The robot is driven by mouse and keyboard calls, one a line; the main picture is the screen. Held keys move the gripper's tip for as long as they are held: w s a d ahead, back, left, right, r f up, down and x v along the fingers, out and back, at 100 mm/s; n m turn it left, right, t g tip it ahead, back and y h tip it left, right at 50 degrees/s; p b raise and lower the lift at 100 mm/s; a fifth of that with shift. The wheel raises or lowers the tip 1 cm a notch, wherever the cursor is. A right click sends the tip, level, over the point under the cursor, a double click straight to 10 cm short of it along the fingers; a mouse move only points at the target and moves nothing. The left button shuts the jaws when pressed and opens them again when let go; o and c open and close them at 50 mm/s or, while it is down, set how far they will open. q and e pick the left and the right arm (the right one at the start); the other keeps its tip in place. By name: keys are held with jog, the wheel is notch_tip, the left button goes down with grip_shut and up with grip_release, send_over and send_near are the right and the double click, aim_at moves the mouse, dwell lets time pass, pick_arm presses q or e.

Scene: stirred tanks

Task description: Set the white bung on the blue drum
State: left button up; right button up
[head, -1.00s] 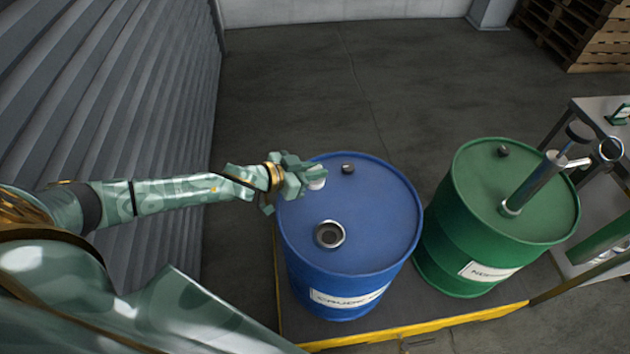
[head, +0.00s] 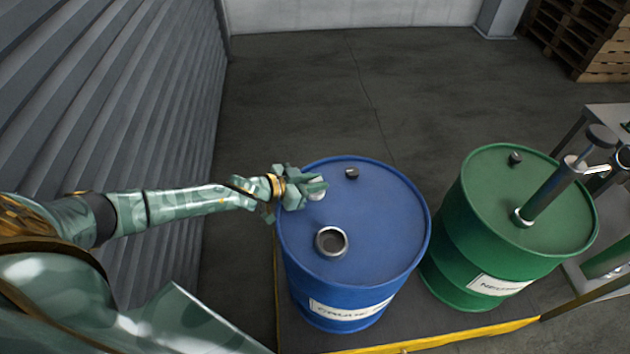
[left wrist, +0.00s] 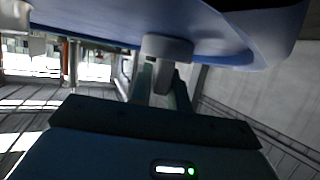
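The blue drum (head: 375,225) stands upright at the middle of the head view, with an open, metal-rimmed round hole (head: 331,241) in the near part of its lid. My left gripper (head: 312,189) is over the left edge of the lid, behind and left of that hole. It is shut on the white bung (head: 317,190), which is partly hidden by the fingers. In the left wrist view the bung (left wrist: 167,47) sits at the fingertips, close to the blue drum (left wrist: 225,30). I cannot tell whether it touches the drum. My right gripper is not in view.
A small dark cap (head: 352,173) sits on the far part of the blue lid. A green drum (head: 485,235) with a tall pump (head: 548,192) stands to the right. Both drums stand on a yellow-edged platform (head: 470,337). A corrugated wall (head: 120,90) is close on the left.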

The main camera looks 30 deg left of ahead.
pick_arm(q)
jog(key=shift+o, duration=1.2)
jog(key=shift+r, duration=0.1)
jog(key=shift+s+r, duration=0.1)
jog(key=shift+r, duration=0.1)
jog(key=p+v, duration=0.4)
jog(key=v, duration=0.7)
jog(key=shift+s+a, duration=0.1)
jog(key=shift+a, duration=0.1)
jog(key=shift+s+a, duration=0.1)
jog(key=shift+s, duration=0.1)
